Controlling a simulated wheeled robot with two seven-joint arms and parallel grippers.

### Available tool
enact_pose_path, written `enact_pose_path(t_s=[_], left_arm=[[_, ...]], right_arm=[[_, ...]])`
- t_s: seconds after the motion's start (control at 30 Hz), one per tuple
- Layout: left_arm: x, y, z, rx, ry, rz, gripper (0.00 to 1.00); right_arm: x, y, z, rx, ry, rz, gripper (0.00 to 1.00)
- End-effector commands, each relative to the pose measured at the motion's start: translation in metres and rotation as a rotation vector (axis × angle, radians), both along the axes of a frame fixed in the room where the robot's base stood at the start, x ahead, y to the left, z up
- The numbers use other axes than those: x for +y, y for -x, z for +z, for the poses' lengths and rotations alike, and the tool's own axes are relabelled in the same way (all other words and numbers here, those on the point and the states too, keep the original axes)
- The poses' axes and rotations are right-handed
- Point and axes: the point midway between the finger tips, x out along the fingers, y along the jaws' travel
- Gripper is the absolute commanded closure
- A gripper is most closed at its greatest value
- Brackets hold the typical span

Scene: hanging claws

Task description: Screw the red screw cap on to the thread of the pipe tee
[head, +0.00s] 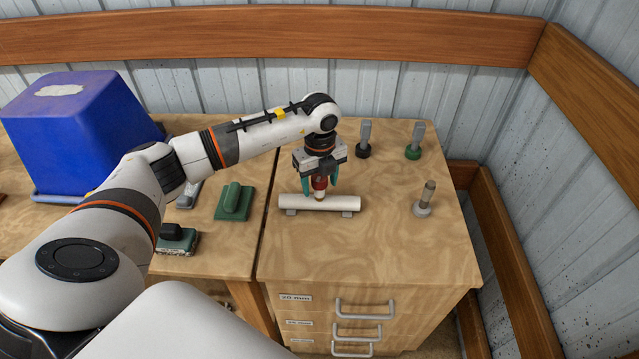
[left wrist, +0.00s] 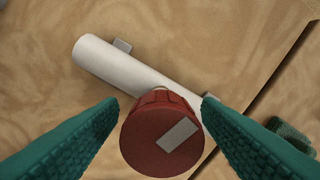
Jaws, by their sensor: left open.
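The red screw cap (head: 319,183) sits on top of the upright branch of the white pipe tee (head: 340,203). In the left wrist view the cap (left wrist: 162,135) shows its round top with a pale rectangular mark, and the white pipe (left wrist: 110,65) runs below it. A brownish bit of the thread shows just under the cap in the head view; how far the cap is screwed down I cannot tell. My left gripper (head: 320,186) points down over the cap, its green fingers open on both sides of it, with gaps in the left wrist view (left wrist: 160,108). My right gripper is not in view.
Several grey posts on round bases stand behind and to the right, one with a black base (head: 364,140), one with a green base (head: 414,140), one with a grey base (head: 425,200). Green blocks (head: 234,201) and a blue crate (head: 80,125) are at left. The cabinet's front top is clear.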

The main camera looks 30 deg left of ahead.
Motion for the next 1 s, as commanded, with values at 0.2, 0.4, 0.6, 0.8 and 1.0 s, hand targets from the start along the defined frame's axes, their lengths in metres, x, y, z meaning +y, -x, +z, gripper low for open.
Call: enact_pose_path(t_s=[0.2, 0.4, 0.6, 0.8, 1.0], left_arm=[[0.0, -0.002, 0.035, -0.007, 0.0, 0.0, 0.41], [0.0, -0.002, 0.078, -0.007, 0.0, 0.001, 0.41], [0.0, -0.001, 0.107, -0.002, 0.0, -0.001, 0.41], [0.0, 0.0, 0.117, 0.0, -0.001, 0.0, 0.41], [0.0, 0.0, 0.116, 0.0, -0.001, 0.0, 0.41]], right_arm=[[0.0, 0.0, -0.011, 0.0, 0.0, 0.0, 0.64], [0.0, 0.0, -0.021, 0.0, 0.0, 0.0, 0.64], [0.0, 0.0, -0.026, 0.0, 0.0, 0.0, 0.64], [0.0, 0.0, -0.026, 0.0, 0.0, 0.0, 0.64], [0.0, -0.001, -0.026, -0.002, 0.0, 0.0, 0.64]])
